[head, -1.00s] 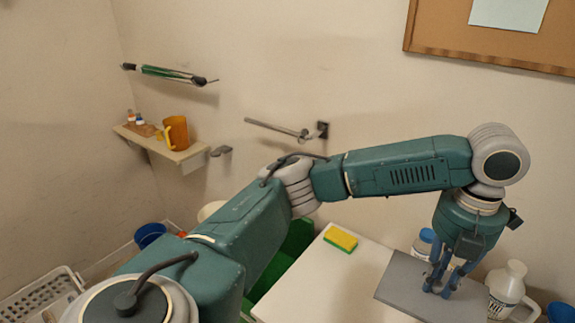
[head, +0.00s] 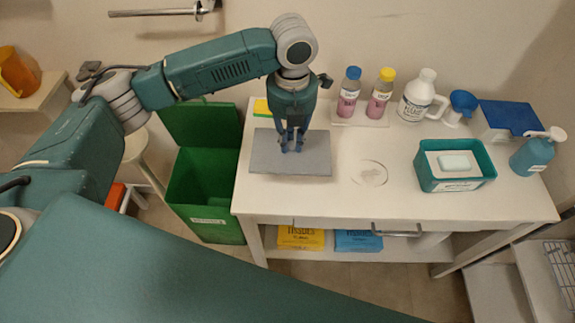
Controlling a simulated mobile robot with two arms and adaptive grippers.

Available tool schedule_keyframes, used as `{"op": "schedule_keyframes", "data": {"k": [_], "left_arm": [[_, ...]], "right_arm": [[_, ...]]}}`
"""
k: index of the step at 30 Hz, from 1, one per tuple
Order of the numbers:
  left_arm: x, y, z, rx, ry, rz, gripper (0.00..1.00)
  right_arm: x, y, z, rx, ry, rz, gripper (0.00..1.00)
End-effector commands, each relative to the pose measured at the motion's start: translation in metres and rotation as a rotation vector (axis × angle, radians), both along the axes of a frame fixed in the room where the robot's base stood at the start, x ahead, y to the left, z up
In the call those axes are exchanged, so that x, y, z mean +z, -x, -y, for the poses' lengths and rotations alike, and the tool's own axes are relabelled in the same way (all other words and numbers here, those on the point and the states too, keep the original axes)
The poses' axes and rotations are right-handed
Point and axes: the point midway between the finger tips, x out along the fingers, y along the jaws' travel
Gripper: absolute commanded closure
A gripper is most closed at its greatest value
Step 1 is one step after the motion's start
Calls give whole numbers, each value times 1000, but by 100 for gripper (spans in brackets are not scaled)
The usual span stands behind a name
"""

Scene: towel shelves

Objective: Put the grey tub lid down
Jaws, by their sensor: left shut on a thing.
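The grey tub lid (head: 265,160) is a flat rectangular sheet over the left part of the white table (head: 330,200). My left gripper (head: 291,148) points down on it from above and is shut on it near its middle. The lid looks level; I cannot tell whether it touches the tabletop or is held just above it. A teal tub (head: 458,185) without a cover stands on the right of the table, with a pale soap bar inside. My right gripper is out of view.
A yellow sponge (head: 262,107) lies behind the lid. Two pink bottles, a white jug (head: 420,96), a blue-lidded box (head: 508,118) and a blue pump bottle (head: 537,153) line the back and right. A clear round thing (head: 370,173) lies mid-table. A green bin (head: 205,190) stands left.

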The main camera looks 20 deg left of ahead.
Motion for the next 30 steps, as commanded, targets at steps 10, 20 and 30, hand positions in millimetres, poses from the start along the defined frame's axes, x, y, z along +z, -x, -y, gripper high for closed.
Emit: {"op": "schedule_keyframes", "data": {"k": [10, 20, 30], "left_arm": [[-74, 1, -1, 1, -1, -2, 99], [-112, 1, 0, 1, -1, -3, 99], [-123, 0, -1, -1, 0, 1, 99]], "right_arm": [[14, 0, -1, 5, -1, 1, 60], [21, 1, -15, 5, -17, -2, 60], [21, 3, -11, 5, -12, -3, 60]]}}
